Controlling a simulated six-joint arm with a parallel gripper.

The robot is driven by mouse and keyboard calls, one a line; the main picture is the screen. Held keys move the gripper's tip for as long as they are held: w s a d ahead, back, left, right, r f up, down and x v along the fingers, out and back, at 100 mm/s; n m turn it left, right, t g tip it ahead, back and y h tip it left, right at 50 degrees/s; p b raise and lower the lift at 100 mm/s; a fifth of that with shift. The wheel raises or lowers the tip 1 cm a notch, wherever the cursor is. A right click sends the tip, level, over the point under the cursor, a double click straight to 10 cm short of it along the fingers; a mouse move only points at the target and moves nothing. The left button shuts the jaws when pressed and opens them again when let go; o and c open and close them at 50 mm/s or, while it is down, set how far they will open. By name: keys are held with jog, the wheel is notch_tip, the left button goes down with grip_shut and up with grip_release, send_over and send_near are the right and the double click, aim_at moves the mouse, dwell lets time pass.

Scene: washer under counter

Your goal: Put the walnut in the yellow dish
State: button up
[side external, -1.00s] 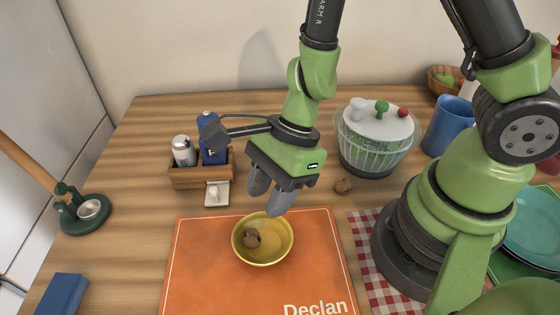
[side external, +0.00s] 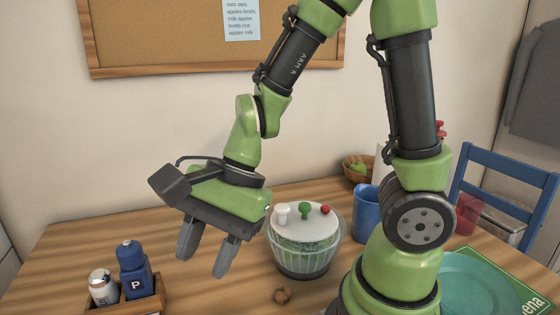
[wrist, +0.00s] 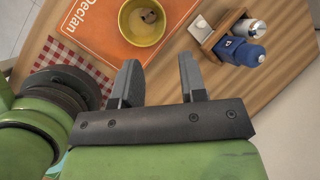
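The yellow dish (wrist: 139,35) sits on the orange placemat (wrist: 93,30) at the top of the wrist view. The walnut (wrist: 149,16) lies inside the dish, touching its inner surface. My gripper (side external: 203,266) is open and empty, raised above the table. In the wrist view its two fingers (wrist: 158,68) stand apart with only table between them. The dish is below the frame in the side view.
A wooden caddy (side external: 150,303) holds a salt shaker (side external: 103,288) and blue pepper bottle (side external: 135,272). A teal plate (side external: 478,285) is at right.

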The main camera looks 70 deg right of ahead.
jog(key=s+d+r+n+t+h, duration=0.3)
jog(key=s+d+r+n+t, duration=0.2)
jog(key=r+n, duration=0.6)
jog(key=s+d+n, duration=0.1)
jog(key=s+d, duration=0.1)
jog(key=d, duration=0.1)
